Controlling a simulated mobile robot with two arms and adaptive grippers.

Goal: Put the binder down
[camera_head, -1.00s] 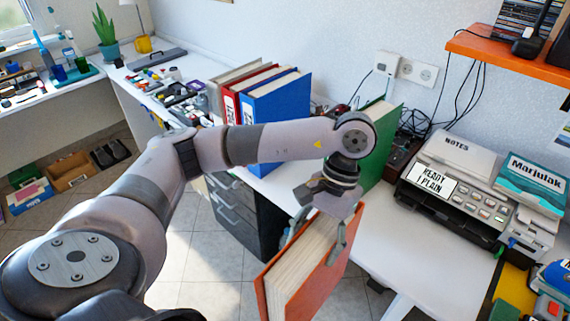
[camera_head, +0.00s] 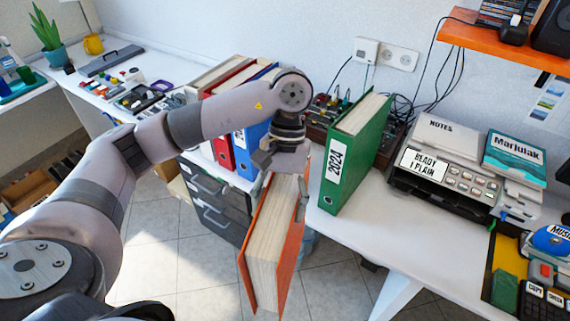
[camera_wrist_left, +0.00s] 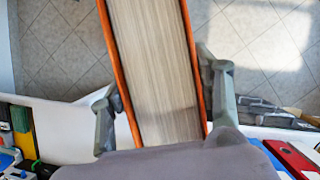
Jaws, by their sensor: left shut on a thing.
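An orange binder (camera_head: 268,245) hangs from my left gripper (camera_head: 284,178), pages facing the head camera. The gripper is shut on its upper part, one finger on each side. In the left wrist view the binder (camera_wrist_left: 155,70) lies between the two fingers of the gripper (camera_wrist_left: 162,105), with tiled floor beyond it. The binder is in front of the desk's edge, over the floor, and tilted slightly. Its lower end is close to the bottom of the head view. The right gripper is not in view.
A green binder labelled 2024 (camera_head: 352,155) stands on the white desk (camera_head: 340,232). Blue (camera_head: 247,150) and red (camera_head: 222,152) binders stand further left, partly behind my arm. A printer (camera_head: 450,170) is to the right. Dark drawers (camera_head: 215,200) stand below the desk.

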